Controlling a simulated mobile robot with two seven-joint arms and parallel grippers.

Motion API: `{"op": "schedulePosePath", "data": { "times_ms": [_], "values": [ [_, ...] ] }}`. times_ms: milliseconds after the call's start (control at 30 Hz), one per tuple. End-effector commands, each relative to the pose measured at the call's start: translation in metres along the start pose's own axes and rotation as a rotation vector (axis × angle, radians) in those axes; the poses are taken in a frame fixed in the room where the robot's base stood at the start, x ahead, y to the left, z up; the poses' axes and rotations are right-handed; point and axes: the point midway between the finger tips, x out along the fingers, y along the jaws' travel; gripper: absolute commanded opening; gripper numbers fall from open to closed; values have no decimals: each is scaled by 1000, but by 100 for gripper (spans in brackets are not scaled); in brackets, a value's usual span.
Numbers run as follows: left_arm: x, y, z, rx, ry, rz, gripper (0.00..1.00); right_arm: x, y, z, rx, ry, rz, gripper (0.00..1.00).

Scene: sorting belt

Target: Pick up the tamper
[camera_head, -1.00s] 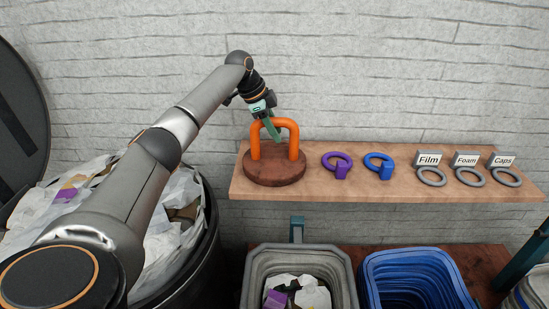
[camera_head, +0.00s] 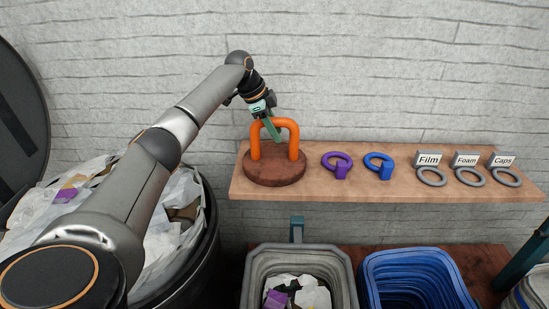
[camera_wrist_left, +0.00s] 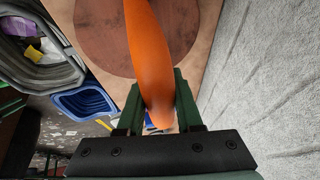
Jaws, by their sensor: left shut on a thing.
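The tamper (camera_head: 275,172) has a round dark-red wooden base and an orange arched handle (camera_head: 294,140). It stands upright on the left end of the wooden shelf. My left gripper (camera_head: 274,132) reaches down from above and is shut on the orange handle. In the left wrist view the handle (camera_wrist_left: 150,60) runs between the two green fingers (camera_wrist_left: 160,105), with the round base (camera_wrist_left: 105,28) beyond it. My right gripper is not in view.
The shelf (camera_head: 400,192) also holds a purple ring (camera_head: 341,172), a blue ring (camera_head: 385,171) and grey rings labelled Film, Foam and Caps. Below stand a grey bin (camera_head: 255,262) and a blue bin (camera_head: 400,258). A black bin (camera_head: 212,235) of waste is at left.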

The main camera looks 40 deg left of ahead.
Motion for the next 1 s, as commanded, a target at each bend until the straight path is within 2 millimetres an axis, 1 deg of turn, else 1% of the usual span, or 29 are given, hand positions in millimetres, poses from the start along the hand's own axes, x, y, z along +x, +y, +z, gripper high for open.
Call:
{"op": "schedulePosePath", "data": {
  "times_ms": [33, 367, 567, 700, 867, 1000],
  "values": [
    [-3, -2, -2, 1, 6, -6, 0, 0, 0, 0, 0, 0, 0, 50],
    [-6, -2, -4, 1, 7, -6, 0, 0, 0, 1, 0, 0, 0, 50],
    [-19, -5, -9, 1, 9, -8, 0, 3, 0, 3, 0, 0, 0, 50],
    [-32, -8, -15, 2, 9, -7, 0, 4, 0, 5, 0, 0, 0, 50],
    [-52, -1, -10, 3, 7, -9, 0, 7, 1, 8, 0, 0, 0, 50],
    [-78, 8, -6, 2, 7, -10, 0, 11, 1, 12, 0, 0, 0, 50]
  ]
}}
